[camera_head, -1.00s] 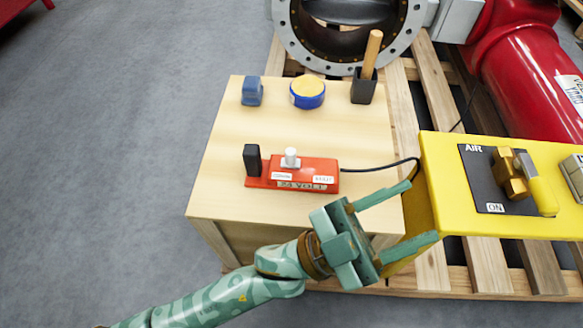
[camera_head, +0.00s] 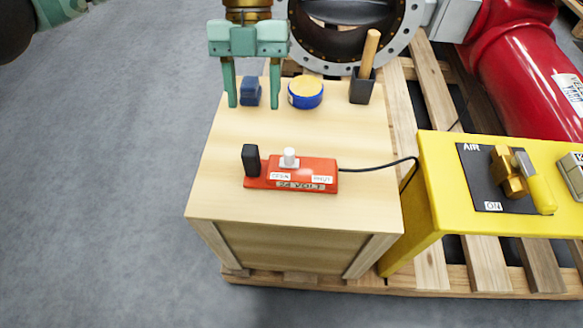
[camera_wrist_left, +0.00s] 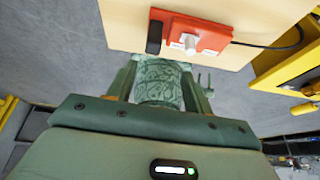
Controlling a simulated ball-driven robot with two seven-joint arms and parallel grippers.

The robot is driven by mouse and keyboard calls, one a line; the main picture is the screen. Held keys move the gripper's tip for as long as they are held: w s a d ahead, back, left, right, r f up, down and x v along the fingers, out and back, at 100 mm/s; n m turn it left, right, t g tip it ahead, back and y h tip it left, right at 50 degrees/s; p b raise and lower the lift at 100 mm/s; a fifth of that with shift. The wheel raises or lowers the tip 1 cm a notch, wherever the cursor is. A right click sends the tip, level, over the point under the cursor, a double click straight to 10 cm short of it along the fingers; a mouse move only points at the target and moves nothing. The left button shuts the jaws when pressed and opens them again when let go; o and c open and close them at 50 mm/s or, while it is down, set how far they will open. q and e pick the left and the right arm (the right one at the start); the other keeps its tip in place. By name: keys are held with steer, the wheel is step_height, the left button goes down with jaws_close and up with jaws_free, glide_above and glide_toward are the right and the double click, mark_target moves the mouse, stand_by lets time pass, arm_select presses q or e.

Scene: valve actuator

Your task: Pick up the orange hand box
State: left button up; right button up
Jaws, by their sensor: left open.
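The orange hand box (camera_head: 305,177) lies on the wooden crate top, with white labels, a white knob and a black upright block at its left end. A black cable runs from its right end. The box also shows at the top of the left wrist view (camera_wrist_left: 192,36). My left gripper (camera_head: 252,104) is open and empty, fingers pointing down at the upper part of the head view. It is well apart from the box. Its fingers overlap the blue block in the picture; its height is hard to judge. My right gripper cannot be made out.
A blue block (camera_head: 250,94), a blue and yellow round tin (camera_head: 305,92) and a black holder with a wooden handle (camera_head: 363,86) stand at the crate's back. A yellow stand (camera_head: 436,165) with an air valve (camera_head: 517,180) is at right. The crate's front (camera_head: 290,214) is clear.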

mark_target(249, 148)
arm_select(q)
steer(key=x, duration=0.2)
steer(key=a+x, duration=0.1)
steer(key=x, duration=0.2)
steer(key=shift+w+a+f, duration=0.1)
steer(key=shift+f, duration=0.1)
steer(key=x, duration=0.5)
steer(key=shift+s+f, duration=0.25)
jaws_close()
